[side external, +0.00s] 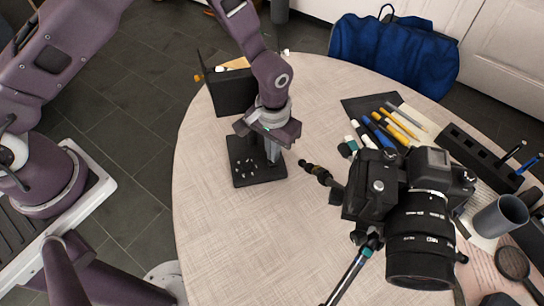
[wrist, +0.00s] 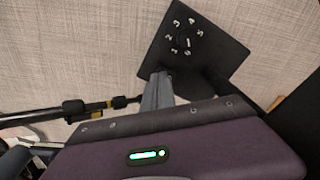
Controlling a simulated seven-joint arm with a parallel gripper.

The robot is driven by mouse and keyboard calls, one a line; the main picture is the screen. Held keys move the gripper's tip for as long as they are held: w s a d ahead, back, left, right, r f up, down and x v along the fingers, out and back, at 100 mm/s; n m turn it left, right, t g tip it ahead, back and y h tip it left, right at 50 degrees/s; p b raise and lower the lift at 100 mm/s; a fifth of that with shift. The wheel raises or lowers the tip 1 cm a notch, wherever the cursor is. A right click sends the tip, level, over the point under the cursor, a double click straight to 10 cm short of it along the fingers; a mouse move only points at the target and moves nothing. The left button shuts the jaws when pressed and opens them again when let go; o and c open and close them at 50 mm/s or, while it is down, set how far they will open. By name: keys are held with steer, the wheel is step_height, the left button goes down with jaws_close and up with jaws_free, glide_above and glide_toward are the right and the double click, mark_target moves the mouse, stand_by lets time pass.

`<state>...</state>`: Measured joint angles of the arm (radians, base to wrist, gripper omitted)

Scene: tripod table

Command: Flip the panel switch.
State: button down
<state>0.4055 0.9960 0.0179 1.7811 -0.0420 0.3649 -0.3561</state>
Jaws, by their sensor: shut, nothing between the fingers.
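The black switch panel (side external: 243,178) lies on the table below my gripper. It also shows in the wrist view (wrist: 160,50), with white numerals in a ring around a small dark switch (wrist: 184,42). My gripper (side external: 272,158) points down over the panel's right part in the side view, and its fingers partly cover it. In the wrist view the grey fingers (wrist: 158,80) are together and empty, their tips by the panel's lower left edge, apart from the switch. I cannot tell whether they touch the panel.
A black upright holder (side external: 234,95) stands behind the panel. A camera (side external: 415,210) on a tripod (side external: 352,278) is at the right front. Markers (side external: 385,130), a black organizer (side external: 470,150) and a grey cup (side external: 500,215) are on the right. The table front left is clear.

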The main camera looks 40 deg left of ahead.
steer(key=shift+f, duration=0.9)
stand_by(0.7)
steer(key=shift+r, duration=3.5)
steer(key=s+a+r+t, duration=0.1)
steer(key=s+a+r, duration=0.15)
steer(key=r, duration=0.75)
steer(key=s+a+r+t, duration=0.1)
steer(key=a+r, duration=0.3)
steer(key=r, duration=0.6)
steer(key=s+a+r+t, duration=0.1)
steer(key=s+a+r, duration=0.3)
steer(key=s, duration=0.5)
steer(key=s+a+r+t, duration=0.2)
steer(key=s+a+r, duration=0.2)
steer(key=s, duration=0.5)
steer(key=shift+a+t, duration=0.3)
steer(key=shift+a, duration=0.15)
